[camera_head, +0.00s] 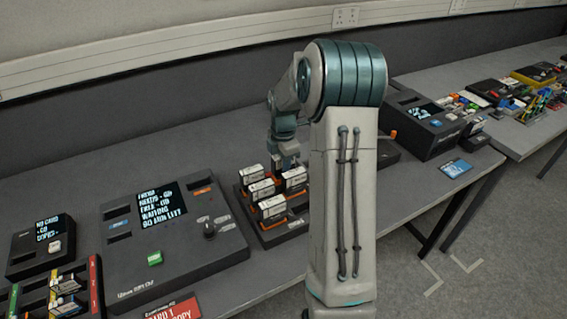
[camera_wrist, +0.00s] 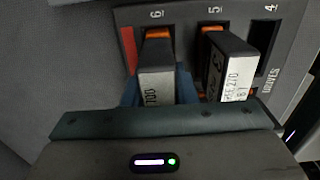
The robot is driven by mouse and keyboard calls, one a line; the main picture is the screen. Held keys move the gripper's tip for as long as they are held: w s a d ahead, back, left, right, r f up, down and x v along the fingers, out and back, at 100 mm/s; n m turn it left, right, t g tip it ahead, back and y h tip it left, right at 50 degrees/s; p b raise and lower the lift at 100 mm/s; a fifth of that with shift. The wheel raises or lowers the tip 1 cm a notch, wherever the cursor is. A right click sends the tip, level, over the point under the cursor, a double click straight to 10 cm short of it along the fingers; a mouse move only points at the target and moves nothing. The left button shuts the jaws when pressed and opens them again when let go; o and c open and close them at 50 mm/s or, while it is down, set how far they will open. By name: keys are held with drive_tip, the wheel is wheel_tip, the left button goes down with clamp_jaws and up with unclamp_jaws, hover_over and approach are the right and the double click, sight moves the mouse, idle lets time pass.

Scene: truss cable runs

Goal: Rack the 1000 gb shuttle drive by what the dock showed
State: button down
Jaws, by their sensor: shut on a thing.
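My gripper (camera_head: 286,160) is over the back of the dark drive rack (camera_head: 286,238) in the head view. In the wrist view its blue fingers are shut on a dark drive (camera_wrist: 157,52) with a white label, at the slot marked 6. The label's visible end seems to read 700; the rest is hidden. How deep the drive sits I cannot tell. A second drive (camera_wrist: 233,48) stands at slot 5, its label seeming to read FREE 270. Slot 4 (camera_wrist: 264,36) looks empty. Several white-labelled drives (camera_head: 271,207) stand in the rack in the head view.
A large console (camera_head: 180,270) with a lit text screen and a knob stands left of the rack. A smaller screen box (camera_head: 40,245) is at far left, with a card tray (camera_head: 65,290) before it. Another screen unit (camera_head: 428,120) stands right, behind my arm.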

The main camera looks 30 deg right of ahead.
drive_tip(key=shift+f, duration=0.45)
drive_tip(key=c, duration=0.8)
unclamp_jaws()
drive_tip(key=shift+o, duration=0.2)
drive_tip(key=shift+r, duration=0.1)
drive_tip(key=shift+r+p, duration=2.75)
drive_tip(key=shift+r, duration=0.95)
drive_tip(key=shift+f, duration=0.1)
